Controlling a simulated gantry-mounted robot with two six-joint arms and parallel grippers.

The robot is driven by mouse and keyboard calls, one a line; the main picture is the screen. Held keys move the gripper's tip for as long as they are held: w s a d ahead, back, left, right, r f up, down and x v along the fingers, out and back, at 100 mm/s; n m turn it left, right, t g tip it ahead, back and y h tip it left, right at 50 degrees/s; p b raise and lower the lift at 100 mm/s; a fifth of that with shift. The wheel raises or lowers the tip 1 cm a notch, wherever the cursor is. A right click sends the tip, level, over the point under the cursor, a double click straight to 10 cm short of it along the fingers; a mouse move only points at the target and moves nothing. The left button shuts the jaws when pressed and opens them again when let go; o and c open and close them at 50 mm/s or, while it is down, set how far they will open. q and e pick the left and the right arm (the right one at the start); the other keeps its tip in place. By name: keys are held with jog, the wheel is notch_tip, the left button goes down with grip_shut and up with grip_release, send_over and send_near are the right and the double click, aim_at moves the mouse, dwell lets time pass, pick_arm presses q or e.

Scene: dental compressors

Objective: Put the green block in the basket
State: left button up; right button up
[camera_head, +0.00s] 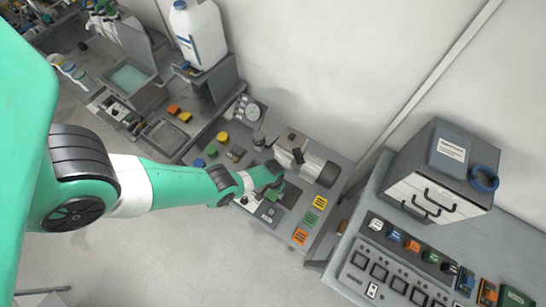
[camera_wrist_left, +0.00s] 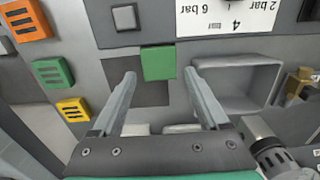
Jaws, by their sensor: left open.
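A small green block (camera_wrist_left: 158,62) lies on the grey panel in the left wrist view, centred at the tips of my left gripper (camera_wrist_left: 159,74). The gripper is open, with one finger on each side of the block and a gap to both. In the head view my left gripper (camera_head: 276,182) is over the middle bench, and the block is mostly hidden by it. A grey open-topped container (camera_wrist_left: 237,86), which may be the basket, is just right of the right finger in the wrist view. My right gripper is not in view.
Orange, green and yellow slotted pieces (camera_wrist_left: 52,72) lie left of the gripper in the wrist view. A cylindrical machine (camera_head: 305,160) stands behind the gripper on the bench. A grey drawer cabinet (camera_head: 440,172) stands on the right bench. A white jug (camera_head: 198,35) stands at the back.

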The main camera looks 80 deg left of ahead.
aim_at(273, 195)
pick_arm(q)
notch_tip(273, 195, down, 5)
jog(key=b, duration=0.5)
jog(key=shift+s+d+f, duration=0.15)
grip_shut()
